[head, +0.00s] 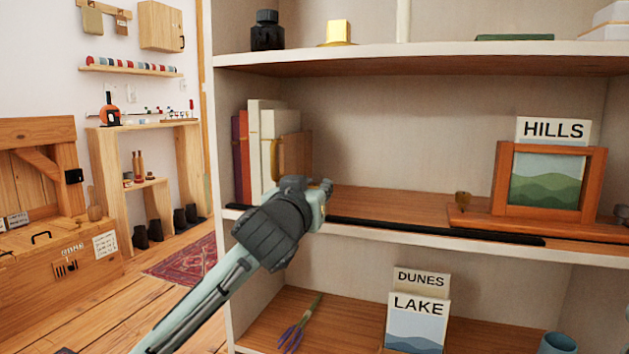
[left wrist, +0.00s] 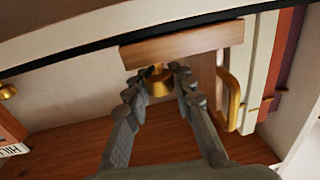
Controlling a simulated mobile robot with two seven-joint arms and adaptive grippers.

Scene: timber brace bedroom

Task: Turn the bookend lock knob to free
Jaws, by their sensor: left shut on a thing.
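The wooden bookend (head: 297,152) stands at the right end of a row of books on the middle shelf. In the left wrist view, its wooden block (left wrist: 185,44) shows with a brass lock knob (left wrist: 158,79) on it. My left gripper (head: 318,196) reaches in to the bookend's front. In the left wrist view its fingers (left wrist: 162,83) are shut around the knob, one on each side. In the head view the gripper hides the knob and the bookend's foot. I cannot read the knob's setting.
A black rail (head: 430,227) runs along the shelf front. A framed picture (head: 548,180) and the HILLS card (head: 553,129) stand to the right, with a second small knob (head: 463,198) beside the frame. The shelf between is clear. Upright books (head: 262,140) stand left of the bookend.

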